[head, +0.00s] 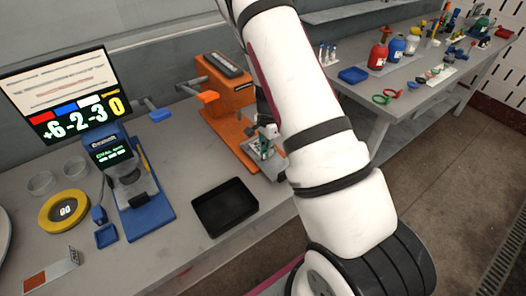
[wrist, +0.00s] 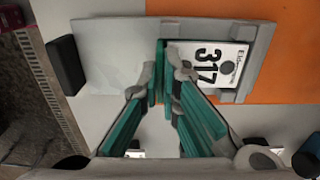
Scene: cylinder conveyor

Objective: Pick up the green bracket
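My gripper (wrist: 160,75) points down over the grey plate at the foot of the orange machine. Its fingertips are close together, on either side of a thin upright green strip. This strip looks like the green bracket (wrist: 174,88), seen nearly edge-on and partly hidden by the fingers. The finger links are a similar teal, so the bracket's outline is hard to separate. In the head view my gripper (head: 264,150) is small, and my arm hides part of that area. I cannot see whether the bracket is clear of the plate.
The orange machine (head: 228,92) stands beside my gripper. An empty black tray (head: 225,228) lies in front. A blue device (head: 150,215), a yellow ring (head: 46,222) and a screen (head: 60,85) are at left. A second table at right holds bottles and tools.

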